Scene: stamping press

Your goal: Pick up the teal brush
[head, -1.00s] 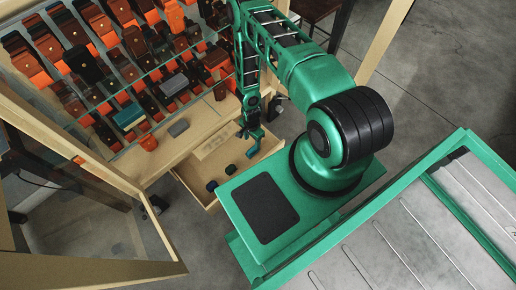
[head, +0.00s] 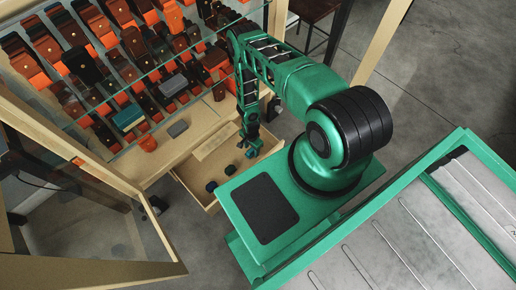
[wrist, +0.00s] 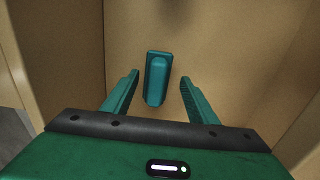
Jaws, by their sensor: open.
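The teal brush (wrist: 156,78) lies on the floor of the open wooden drawer, seen in the wrist view. It is a rounded body on a flat rectangular base, pointing nearly straight away from me. My gripper (wrist: 158,95) is open, with one teal finger on each side of the brush's near end and a gap on both sides. I cannot tell how far above the drawer floor the fingertips are. In the head view my gripper (head: 250,153) hangs over the drawer (head: 209,205), and I cannot make out the brush apart from the teal fingers.
Small dark round items (head: 211,186) lie in the drawer's near part, and a pale flat block (head: 214,146) is at its back. A glass-shelved cabinet of cases stands behind.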

